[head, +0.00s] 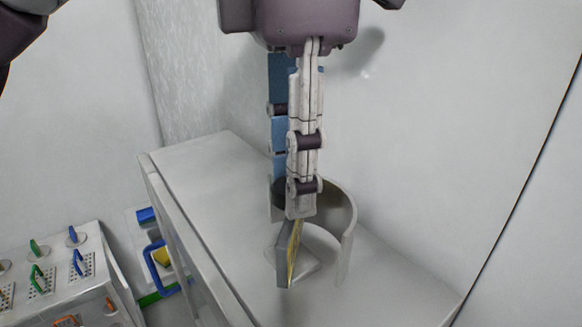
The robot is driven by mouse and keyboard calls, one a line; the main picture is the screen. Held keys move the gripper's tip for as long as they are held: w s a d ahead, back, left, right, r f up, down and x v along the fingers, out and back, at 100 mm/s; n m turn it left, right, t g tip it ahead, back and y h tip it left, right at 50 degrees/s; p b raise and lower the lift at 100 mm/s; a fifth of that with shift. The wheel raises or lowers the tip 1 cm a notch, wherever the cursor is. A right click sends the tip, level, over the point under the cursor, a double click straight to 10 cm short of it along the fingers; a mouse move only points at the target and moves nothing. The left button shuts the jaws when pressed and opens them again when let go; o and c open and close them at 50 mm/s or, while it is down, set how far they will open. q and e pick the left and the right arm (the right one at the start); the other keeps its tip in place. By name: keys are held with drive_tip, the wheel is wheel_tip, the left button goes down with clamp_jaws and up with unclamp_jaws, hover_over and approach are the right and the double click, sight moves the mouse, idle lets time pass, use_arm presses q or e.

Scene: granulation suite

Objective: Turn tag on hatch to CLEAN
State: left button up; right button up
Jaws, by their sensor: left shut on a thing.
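My left gripper (297,205) reaches down from the top of the head view, its fingers shut on a small tag (285,260). The tag is a thin plate, standing tilted on edge, with a grey face to the left and a narrow yellow face to the right. No lettering can be read on it. A pale square base (312,268) lies just below and behind the tag; I cannot tell whether they touch. A curved grey guard (345,220) stands around the back and right of it. I cannot make out which part is the hatch. My right gripper is out of view.
The guard stands on a white ledge (205,180) against a pale wall, with bare surface left and right. At lower left, a panel (65,265) carries several green, blue and orange handles. A blue loop handle (155,268) and a green bar (158,296) lie beyond the ledge's left edge.

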use_arm(q)
drive_tip(key=n, duration=0.4)
drive_tip(key=shift+r+n, duration=0.1)
drive_tip(key=shift+n, duration=0.2)
drive_tip(key=n+b, duration=0.1)
drive_tip(key=n, duration=0.3)
drive_tip(key=shift+n, duration=0.3)
drive_tip(key=shift+r, duration=0.1)
drive_tip(key=o, duration=1.1)
drive_tip(key=shift+o, duration=0.2)
drive_tip(key=shift+r, duration=3.65)
